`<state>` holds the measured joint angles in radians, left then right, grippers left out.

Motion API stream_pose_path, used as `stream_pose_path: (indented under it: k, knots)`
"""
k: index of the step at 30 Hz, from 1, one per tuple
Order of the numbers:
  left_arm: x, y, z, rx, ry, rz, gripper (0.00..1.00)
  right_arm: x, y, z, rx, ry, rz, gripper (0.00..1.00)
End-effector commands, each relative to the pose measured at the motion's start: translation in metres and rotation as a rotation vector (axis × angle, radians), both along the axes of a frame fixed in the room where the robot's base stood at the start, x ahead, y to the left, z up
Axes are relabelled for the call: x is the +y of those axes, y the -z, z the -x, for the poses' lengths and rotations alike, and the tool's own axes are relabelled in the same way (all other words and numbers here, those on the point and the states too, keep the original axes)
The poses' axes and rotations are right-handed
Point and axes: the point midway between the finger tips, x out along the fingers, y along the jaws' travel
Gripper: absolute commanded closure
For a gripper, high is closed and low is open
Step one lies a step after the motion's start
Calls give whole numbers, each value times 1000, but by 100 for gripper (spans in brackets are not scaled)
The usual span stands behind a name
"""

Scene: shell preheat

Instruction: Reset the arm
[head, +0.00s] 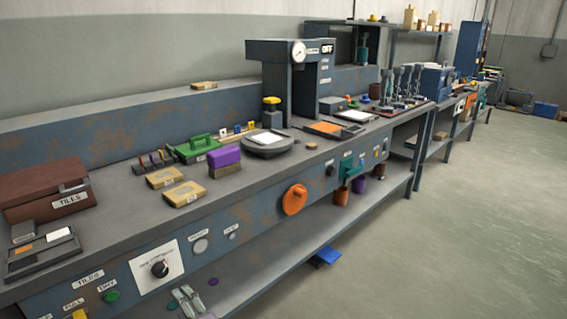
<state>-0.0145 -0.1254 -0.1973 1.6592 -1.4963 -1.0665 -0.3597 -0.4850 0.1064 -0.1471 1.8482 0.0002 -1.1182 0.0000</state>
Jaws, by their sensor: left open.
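My left gripper (186,296) shows at the bottom edge of the head view, left of centre. Its two pale fingers are apart, with nothing between them. It is in front of the bench's front panel, below the white dial plate (158,265), and apart from the bench top. Most of the left arm is out of the picture. My right gripper does not show.
The long bench (110,220) holds a brown tiles box (50,190), tan blocks (185,193), a purple block (224,157) and a press with a gauge (298,52). An orange knob (294,199) sticks out in front. The floor (470,220) at the right is clear.

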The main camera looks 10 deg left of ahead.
Motion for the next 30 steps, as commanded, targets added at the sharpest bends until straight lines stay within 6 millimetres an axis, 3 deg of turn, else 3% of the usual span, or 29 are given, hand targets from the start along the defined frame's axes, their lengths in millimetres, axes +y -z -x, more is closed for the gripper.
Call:
stream_pose_path:
  k: [5, 9, 15, 21, 26, 30]
  knots:
    - [7, 81, 41, 70, -23, 292, 46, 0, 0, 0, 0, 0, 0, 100]
    - [-1, 150, 89, 135, -76, 598, 46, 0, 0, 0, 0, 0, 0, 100]
    - [-30, 218, 162, 222, -195, 989, 46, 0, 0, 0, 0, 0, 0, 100]
    - [-60, 247, 218, 287, -312, 1262, 46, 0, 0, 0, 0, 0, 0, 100]
    - [-83, 256, 256, 335, -407, 1440, 46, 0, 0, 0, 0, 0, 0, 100]
    - [-83, 267, 264, 350, -419, 1435, 46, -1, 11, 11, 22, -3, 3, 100]
